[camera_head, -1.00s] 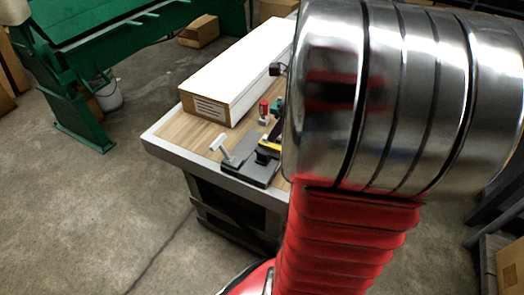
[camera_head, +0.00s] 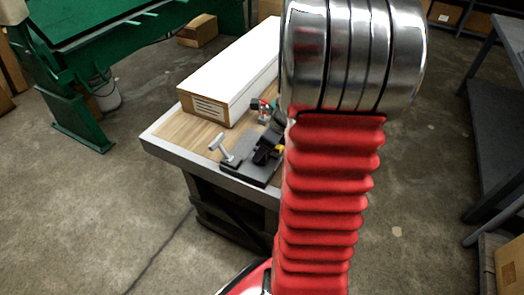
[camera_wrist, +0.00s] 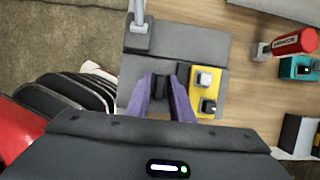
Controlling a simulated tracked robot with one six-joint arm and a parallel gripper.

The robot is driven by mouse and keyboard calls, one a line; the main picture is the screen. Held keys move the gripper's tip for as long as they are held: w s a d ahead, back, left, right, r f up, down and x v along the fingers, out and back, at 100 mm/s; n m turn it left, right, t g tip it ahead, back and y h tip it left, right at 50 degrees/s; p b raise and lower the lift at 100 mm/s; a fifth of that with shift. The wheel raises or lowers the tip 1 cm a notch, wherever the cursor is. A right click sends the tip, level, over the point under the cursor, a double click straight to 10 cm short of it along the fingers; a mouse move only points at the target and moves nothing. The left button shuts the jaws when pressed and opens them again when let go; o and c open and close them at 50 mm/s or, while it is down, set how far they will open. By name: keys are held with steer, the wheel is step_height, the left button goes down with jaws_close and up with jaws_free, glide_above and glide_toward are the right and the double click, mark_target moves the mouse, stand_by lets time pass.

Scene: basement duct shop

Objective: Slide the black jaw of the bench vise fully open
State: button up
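The bench vise lies on the wooden bench top, with a grey base (camera_head: 246,172) and a pale T-handle (camera_head: 217,142) at its left end. In the wrist view its grey plate (camera_wrist: 190,48) and the handle (camera_wrist: 139,25) are at the top. The black jaw (camera_wrist: 161,83) shows as a dark block near the middle. My gripper (camera_wrist: 163,82) has its two purplish fingers apart, one on each side of the dark block; I cannot tell whether they touch it. In the head view my arm partly hides this area.
A yellow plate (camera_wrist: 206,104) with switch-like blocks sits beside the vise. A red-headed tool (camera_wrist: 295,43) and a teal item (camera_wrist: 299,68) lie to the right. A long white box (camera_head: 235,75) covers the rear of the bench. Floor is free to the left.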

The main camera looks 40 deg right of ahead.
steer(key=shift+c, duration=0.2)
jaws_close()
stand_by(0.4)
